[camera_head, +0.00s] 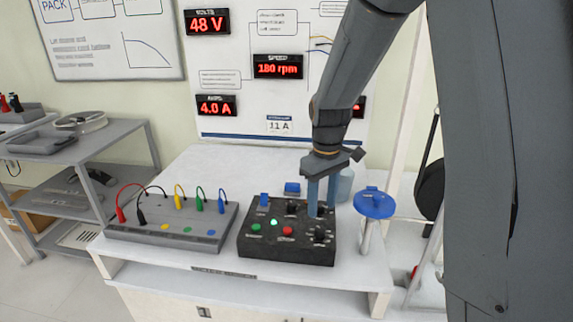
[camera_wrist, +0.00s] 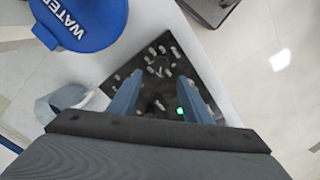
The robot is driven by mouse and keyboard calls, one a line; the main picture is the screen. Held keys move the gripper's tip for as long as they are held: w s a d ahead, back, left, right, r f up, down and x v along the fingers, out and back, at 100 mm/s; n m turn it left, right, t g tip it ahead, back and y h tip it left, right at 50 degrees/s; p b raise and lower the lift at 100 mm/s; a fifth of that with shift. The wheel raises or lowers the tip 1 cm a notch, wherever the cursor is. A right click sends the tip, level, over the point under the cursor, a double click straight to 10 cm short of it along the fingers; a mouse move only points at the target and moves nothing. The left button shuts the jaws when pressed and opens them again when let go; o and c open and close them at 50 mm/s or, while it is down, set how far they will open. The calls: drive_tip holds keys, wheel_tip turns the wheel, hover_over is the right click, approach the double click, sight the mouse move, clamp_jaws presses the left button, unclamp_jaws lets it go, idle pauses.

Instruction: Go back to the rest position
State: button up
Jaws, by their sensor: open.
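My gripper (camera_head: 321,196) is open, with its two blue fingers pointing down over the right part of the black control box (camera_head: 262,252). In the head view its fingertips overlap the box's upper right knobs; I cannot tell whether they touch. In the wrist view my gripper (camera_wrist: 155,97) has its fingers apart, with the dark box top (camera_wrist: 150,72) between and beyond them. Nothing is held between the fingers. The box carries black knobs, a green and a red button, and a lit green lamp (camera_head: 274,222).
A blue WATER disc (camera_head: 374,203) on a post stands right of the box, near my gripper. A clear container (camera_head: 345,184) is behind the fingers. A grey panel with coloured leads (camera_head: 170,238) lies left. The display board (camera_head: 262,100) rises behind. The white bench (camera_head: 190,170) is clear behind the panel.

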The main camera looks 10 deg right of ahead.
drive_tip(key=s+a+m, duration=0.1)
drive_tip(key=s+m, duration=0.4)
drive_tip(key=s, duration=1.3)
drive_tip(key=shift+t, duration=0.4)
drive_tip(key=shift+a, duration=0.15)
